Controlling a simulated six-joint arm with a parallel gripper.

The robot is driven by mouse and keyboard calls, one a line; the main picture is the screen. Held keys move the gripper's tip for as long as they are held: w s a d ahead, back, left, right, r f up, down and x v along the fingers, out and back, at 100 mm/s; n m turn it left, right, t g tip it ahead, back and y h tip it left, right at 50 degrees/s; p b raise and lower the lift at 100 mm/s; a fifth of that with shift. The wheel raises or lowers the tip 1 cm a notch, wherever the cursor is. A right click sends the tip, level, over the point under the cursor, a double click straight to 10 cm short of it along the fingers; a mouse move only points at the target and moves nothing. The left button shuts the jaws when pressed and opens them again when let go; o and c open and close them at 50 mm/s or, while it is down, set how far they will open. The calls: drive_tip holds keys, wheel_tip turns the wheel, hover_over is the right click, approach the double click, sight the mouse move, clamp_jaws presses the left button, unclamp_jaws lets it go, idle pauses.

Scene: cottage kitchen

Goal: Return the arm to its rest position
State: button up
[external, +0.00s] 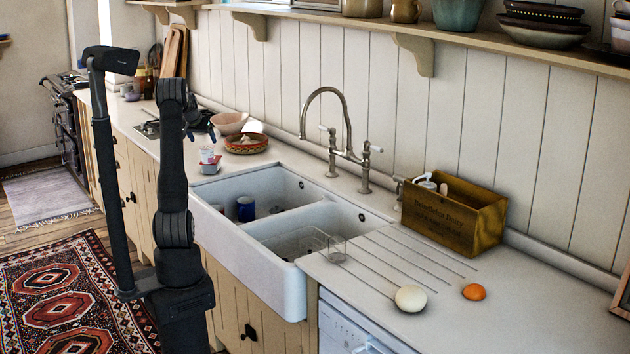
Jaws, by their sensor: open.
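My black arm (175,225) stands upright at the left front of the external view, in front of the counter. Its upper links rise above the counter edge and bend over at the top. My gripper (201,135) is partly hidden behind the arm's upper link. Two dark fingertips show apart just right of that link, so it is open, and nothing shows between them. In the picture they lie left of a pink bowl and above a small white-and-red tub (210,165). Their height above the counter is hard to tell.
A pink bowl (229,122) and a patterned bowl (246,143) sit near the gripper. A wooden box (455,215), white ball (410,298) and orange ball (474,292) are at right.

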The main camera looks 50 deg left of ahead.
sight(207, 147)
drive_tip(key=v, duration=0.5)
drive_tip(key=x, duration=1.1)
drive_tip(key=shift+f, duration=0.2)
drive_tip(key=shift+w+a, duration=0.2)
wheel_tip(207, 147, up, 4)
drive_tip(key=shift+d+f, duration=0.1)
drive_tip(key=w+d+r, duration=0.5)
drive_tip(key=d+r, duration=0.2)
drive_tip(key=d, duration=0.3)
drive_tip(key=w+d+f+m+h, duration=0.1)
drive_tip(key=w+d+f+m, duration=0.2)
drive_tip(key=d, duration=0.5)
drive_tip(key=w+d+f+m+t+h, duration=0.1)
drive_tip(key=w+d+f, duration=0.2)
drive_tip(key=w+d, duration=0.35)
drive_tip(key=w+d+f+m+h, duration=0.1)
drive_tip(key=w+d+f+m, duration=0.15)
drive_tip(key=d, duration=0.75)
drive_tip(key=w+d+f+m+h, duration=0.1)
drive_tip(key=d+f+m, duration=0.1)
drive_tip(key=d, duration=0.9)
drive_tip(key=w+d+f+m+h, duration=0.1)
drive_tip(key=d+f+m, duration=0.1)
drive_tip(key=d, duration=1)
drive_tip(key=w+d+f+m+h, duration=0.1)
drive_tip(key=d+f+m+h, duration=0.1)
drive_tip(key=d, duration=0.9)
drive_tip(key=shift+w+d+m, duration=0.35)
drive_tip(key=shift+w+m, duration=0.05)
drive_tip(key=shift+m, duration=0.05)
